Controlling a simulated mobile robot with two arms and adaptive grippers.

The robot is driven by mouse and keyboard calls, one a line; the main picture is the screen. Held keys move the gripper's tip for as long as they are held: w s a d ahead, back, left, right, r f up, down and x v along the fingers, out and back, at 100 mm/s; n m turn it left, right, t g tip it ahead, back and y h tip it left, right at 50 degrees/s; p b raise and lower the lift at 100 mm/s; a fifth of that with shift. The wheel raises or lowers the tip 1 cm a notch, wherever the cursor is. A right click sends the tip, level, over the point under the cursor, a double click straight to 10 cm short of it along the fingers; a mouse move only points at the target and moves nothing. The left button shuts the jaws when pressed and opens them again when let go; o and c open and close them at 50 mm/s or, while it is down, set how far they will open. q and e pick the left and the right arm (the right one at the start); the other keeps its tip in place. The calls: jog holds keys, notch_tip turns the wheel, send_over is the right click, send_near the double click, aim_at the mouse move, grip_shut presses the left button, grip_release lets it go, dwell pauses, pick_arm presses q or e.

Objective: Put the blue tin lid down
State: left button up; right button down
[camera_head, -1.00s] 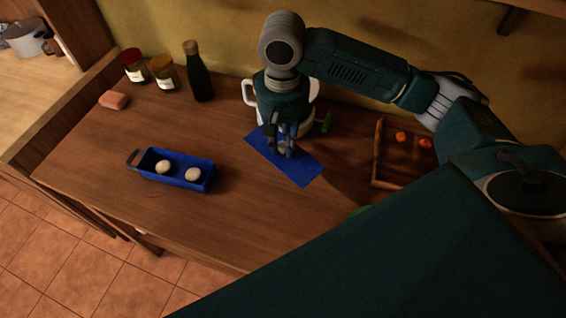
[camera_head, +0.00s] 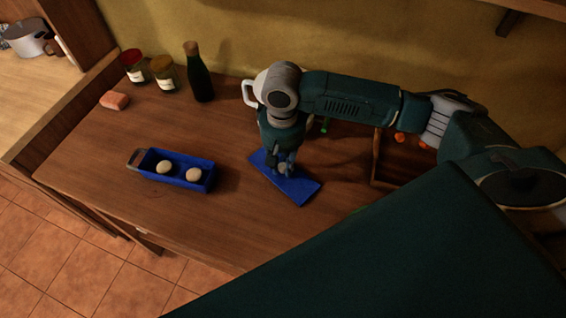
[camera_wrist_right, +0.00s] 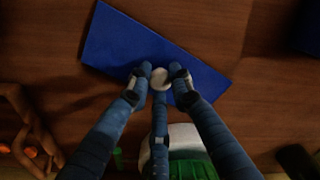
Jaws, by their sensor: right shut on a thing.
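The blue tin lid (camera_head: 300,190) is a flat blue rectangle with a pale round knob (camera_wrist_right: 160,77). It also fills the upper middle of the right wrist view (camera_wrist_right: 125,42). My right gripper (camera_head: 284,167) points down over the lid, and its fingers are closed around the knob. I cannot tell whether the lid touches the counter or hangs just above it. The blue tin (camera_head: 180,183), open with two pale round things inside, stands to the left of the lid. My left gripper is not in view.
The wooden counter (camera_head: 225,220) is bare between tin and lid. A white mug (camera_head: 249,91) is behind my arm.

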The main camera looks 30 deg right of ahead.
aim_at(283, 166)
jog(key=c, duration=1.6)
grip_release()
jog(key=shift+o, duration=0.2)
notch_tip(283, 166, up, 12)
jog(key=b, duration=0.1)
